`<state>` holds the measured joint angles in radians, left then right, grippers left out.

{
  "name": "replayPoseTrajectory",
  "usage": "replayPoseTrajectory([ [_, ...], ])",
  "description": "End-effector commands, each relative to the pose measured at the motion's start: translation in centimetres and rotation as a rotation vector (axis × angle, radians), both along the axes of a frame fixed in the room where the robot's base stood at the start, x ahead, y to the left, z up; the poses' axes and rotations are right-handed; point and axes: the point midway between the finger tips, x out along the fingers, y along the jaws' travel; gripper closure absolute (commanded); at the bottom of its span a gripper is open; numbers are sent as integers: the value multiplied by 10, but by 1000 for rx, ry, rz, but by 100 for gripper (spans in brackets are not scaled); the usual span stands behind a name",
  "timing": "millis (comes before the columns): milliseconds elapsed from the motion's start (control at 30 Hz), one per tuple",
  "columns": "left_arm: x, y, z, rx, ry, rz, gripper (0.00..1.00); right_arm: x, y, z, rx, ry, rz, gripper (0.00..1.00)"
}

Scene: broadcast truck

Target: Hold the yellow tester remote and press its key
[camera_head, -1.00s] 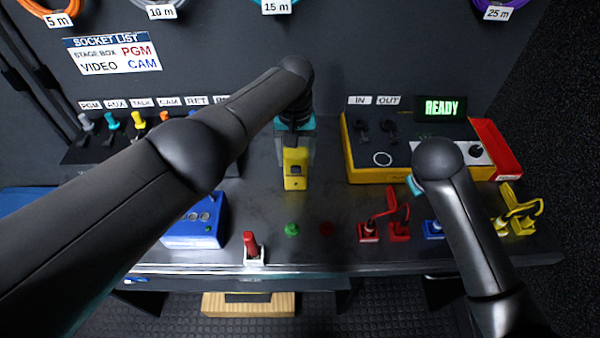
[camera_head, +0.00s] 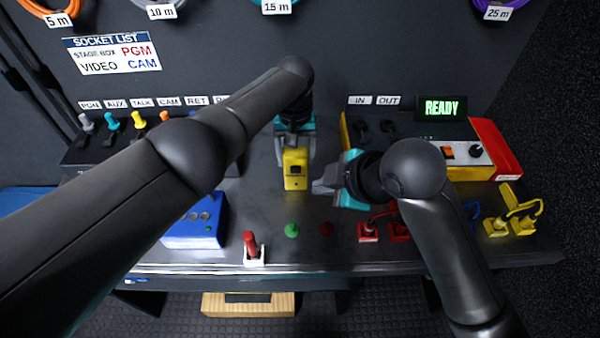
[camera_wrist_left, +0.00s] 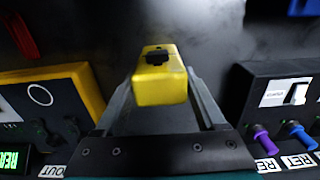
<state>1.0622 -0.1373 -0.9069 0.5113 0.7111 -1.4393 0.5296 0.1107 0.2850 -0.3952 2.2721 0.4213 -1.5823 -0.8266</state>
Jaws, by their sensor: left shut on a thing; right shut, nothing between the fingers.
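The yellow tester remote (camera_head: 295,170) is a small yellow box with a dark key on its face. My left gripper (camera_head: 294,150) is shut on it and holds it over the bench, in the middle of the head view. In the left wrist view the remote (camera_wrist_left: 160,85) sits between the two fingers, with its black key (camera_wrist_left: 158,55) on top. My right gripper (camera_head: 322,187) is shut and empty. Its fingertips point left at the remote, just to its right, with a small gap seeming to remain.
A yellow-edged tester box (camera_head: 460,172) stands behind my right arm, beside a green READY display (camera_head: 441,107). A blue box (camera_head: 196,222), a red switch (camera_head: 251,245) and a green button (camera_head: 292,229) are on the bench. Red plugs (camera_head: 368,232) lie below my right gripper.

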Motion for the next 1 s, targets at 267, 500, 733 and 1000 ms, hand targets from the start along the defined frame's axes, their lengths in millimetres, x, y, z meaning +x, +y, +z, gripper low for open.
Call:
replayPoseTrajectory([
  [267,0,0,0,0,1,0,99,8,6,-13,2,4,-4,100],
  [500,0,0,0,0,1,0,99,25,20,-43,1,5,-4,100],
  [733,0,0,0,0,1,0,99,41,33,-70,1,4,-5,100],
  [1000,0,0,0,0,1,0,99,71,38,-80,1,0,-6,100],
])
